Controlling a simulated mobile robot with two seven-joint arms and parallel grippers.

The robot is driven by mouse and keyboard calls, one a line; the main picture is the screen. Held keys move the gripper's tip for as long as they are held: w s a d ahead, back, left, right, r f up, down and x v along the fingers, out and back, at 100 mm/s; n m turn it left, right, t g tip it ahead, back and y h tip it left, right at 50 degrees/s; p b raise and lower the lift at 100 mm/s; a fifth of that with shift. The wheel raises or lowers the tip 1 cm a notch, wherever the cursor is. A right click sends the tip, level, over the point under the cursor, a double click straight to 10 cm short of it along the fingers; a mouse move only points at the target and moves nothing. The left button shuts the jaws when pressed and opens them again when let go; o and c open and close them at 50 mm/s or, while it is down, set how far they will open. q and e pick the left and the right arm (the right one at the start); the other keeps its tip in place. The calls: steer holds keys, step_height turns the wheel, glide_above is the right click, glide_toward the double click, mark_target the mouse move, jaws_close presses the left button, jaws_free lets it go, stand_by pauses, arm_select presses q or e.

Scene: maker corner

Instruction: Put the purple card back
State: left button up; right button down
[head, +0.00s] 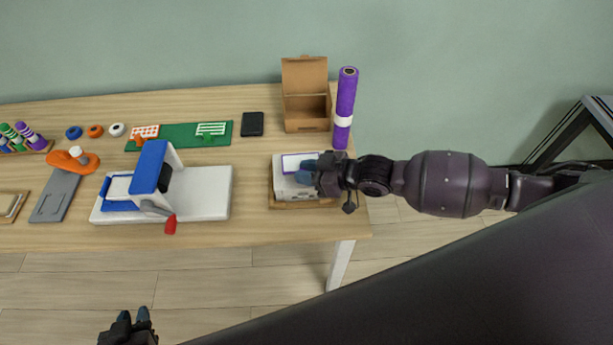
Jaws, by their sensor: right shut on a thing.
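The purple card (290,163), white with a purple border, is at the right end of the table, over a shallow wooden tray (290,205) that holds white cards or a white block. My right gripper (308,171) reaches in from the right and is shut on the card's right side, hiding that part. I cannot tell whether the card touches what is under it. My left gripper (133,317) is empty at the bottom of the view, in front of the table, with its fingers apart.
A purple roll (345,105) stands upright behind my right gripper, beside an open cardboard box (306,110). A white and blue press with a red-tipped lever (200,195) stands left of the tray. A black device (252,124) lies behind. Table space between press and tray is clear.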

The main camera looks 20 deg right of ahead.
steer(key=shift+f, duration=1.05)
steer(key=shift+f, duration=0.15)
steer(key=c, duration=1)
jaws_free()
steer(key=shift+f, duration=0.1)
